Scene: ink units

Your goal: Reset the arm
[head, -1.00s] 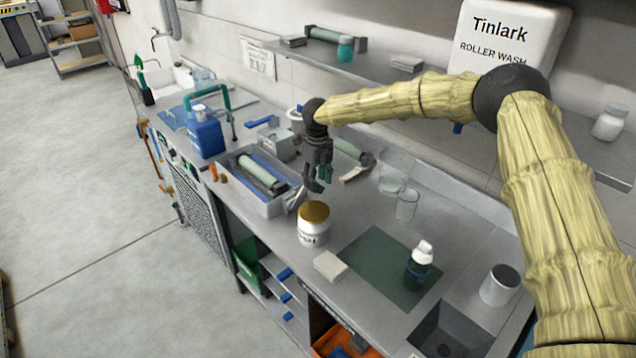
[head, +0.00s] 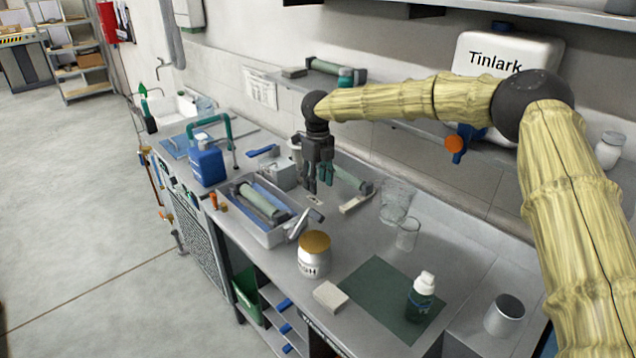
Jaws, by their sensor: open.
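My gripper (head: 320,182) hangs fingers-down above the metal counter (head: 345,240). It is open and I see nothing between its fingers. Below and left of it is a grey tray (head: 272,238) with a green roller (head: 262,203) in it. A jar with a gold-brown lid (head: 314,252) stands in front of it on the counter. Another roller (head: 350,180) with a light handle lies behind and right of the gripper, partly hidden by it.
A green mat (head: 375,290) holds a white-capped bottle (head: 421,298). Clear glasses (head: 408,234) stand behind it, a metal cup (head: 504,314) at right. A blue jug (head: 207,164) stands at left. A wall shelf (head: 395,128) and the Tinlark tank (head: 510,62) are behind the arm.

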